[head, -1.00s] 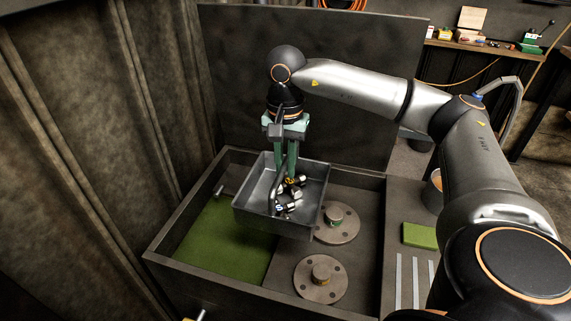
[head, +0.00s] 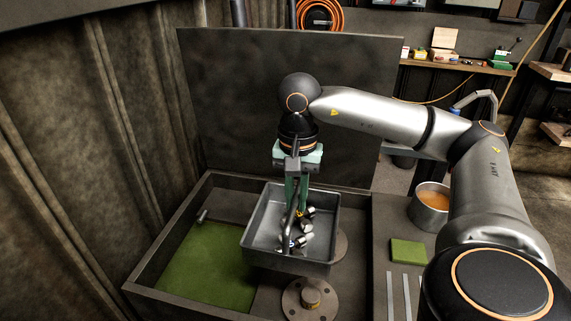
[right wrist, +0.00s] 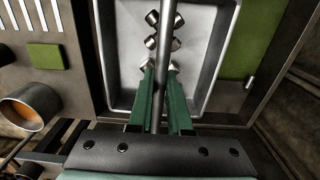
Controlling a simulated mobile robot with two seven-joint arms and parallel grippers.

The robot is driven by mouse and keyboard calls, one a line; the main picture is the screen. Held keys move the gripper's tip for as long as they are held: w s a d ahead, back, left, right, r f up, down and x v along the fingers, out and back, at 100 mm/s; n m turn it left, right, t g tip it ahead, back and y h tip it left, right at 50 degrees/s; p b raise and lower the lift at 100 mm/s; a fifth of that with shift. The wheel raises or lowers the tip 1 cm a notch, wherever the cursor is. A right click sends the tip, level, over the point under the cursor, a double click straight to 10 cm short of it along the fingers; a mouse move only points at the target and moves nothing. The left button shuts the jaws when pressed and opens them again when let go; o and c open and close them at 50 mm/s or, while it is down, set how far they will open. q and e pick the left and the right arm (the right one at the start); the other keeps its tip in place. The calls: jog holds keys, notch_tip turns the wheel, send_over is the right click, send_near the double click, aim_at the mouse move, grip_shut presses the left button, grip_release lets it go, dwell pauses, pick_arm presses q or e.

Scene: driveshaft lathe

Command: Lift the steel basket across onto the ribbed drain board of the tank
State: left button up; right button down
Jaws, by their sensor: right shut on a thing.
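The steel basket (head: 288,260) is an open rectangular pan with several small metal parts (head: 303,237) lying in it. My right gripper (head: 298,210) reaches down into the basket and is shut on its handle bar. The bar (right wrist: 163,40) runs between the green fingers in the right wrist view. The basket hangs over the tank (head: 160,300), partly covering the discs inside. The ribbed drain board, with pale strips (head: 391,295), lies to the right of the tank. It also shows at the upper left of the right wrist view (right wrist: 22,18). My left gripper is not in view.
A green block (head: 408,251) lies on the board behind the strips. A pot of orange-brown liquid (head: 431,204) stands farther back. A dark upright panel (head: 230,100) rises behind the tank. A green mat (head: 210,270) and a round flanged disc (head: 310,300) are in the tank.

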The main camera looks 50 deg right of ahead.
jog(key=s+d+b, duration=0.2)
jog(key=s+b, duration=0.2)
jog(key=s, duration=0.6)
jog(key=shift+s, duration=0.15)
jog(key=shift+r, duration=0.1)
dwell(0.4)
